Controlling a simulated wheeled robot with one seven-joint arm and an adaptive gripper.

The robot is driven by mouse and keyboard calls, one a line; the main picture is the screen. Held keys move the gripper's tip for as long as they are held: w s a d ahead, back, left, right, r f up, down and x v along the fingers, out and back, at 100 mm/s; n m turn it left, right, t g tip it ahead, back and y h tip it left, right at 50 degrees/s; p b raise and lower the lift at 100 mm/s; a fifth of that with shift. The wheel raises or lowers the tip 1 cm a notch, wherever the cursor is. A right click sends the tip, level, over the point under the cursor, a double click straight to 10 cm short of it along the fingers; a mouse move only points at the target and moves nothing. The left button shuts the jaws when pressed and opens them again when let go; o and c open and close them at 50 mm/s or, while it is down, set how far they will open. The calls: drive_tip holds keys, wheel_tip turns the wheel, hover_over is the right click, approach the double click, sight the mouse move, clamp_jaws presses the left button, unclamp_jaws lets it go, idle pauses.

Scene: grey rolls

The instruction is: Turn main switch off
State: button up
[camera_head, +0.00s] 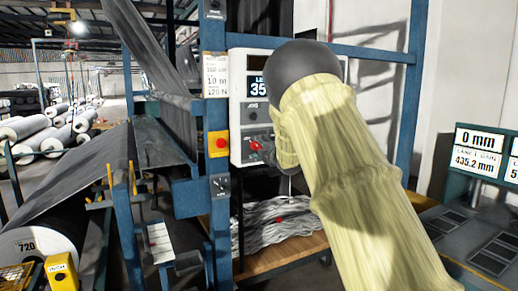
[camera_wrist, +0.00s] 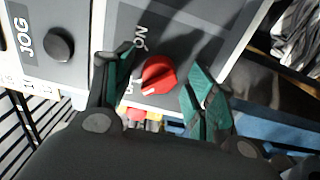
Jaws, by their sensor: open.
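The main switch is a red rotary knob (camera_wrist: 158,75) on a grey panel plate. It also shows in the head view (camera_head: 255,146), low on the white control box. The word ON is printed above and left of the knob in the wrist view. A white mark on the knob points down and left, towards a second label that is mostly hidden. My gripper (camera_wrist: 157,70) is open, with one green-padded finger on each side of the knob. I cannot tell whether the fingers touch it. In the head view my covered arm hides most of the gripper.
A black JOG button (camera_wrist: 59,45) sits beside the switch plate. A red button on a yellow box (camera_head: 217,144) is on the blue post left of the control box (camera_head: 237,90). A shelf (camera_head: 280,255) with grey material stands below. Another blue post (camera_head: 410,100) rises at the right.

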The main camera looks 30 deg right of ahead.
drive_tip(key=s, duration=1.2)
idle(0.3)
drive_tip(key=shift+f, duration=0.1)
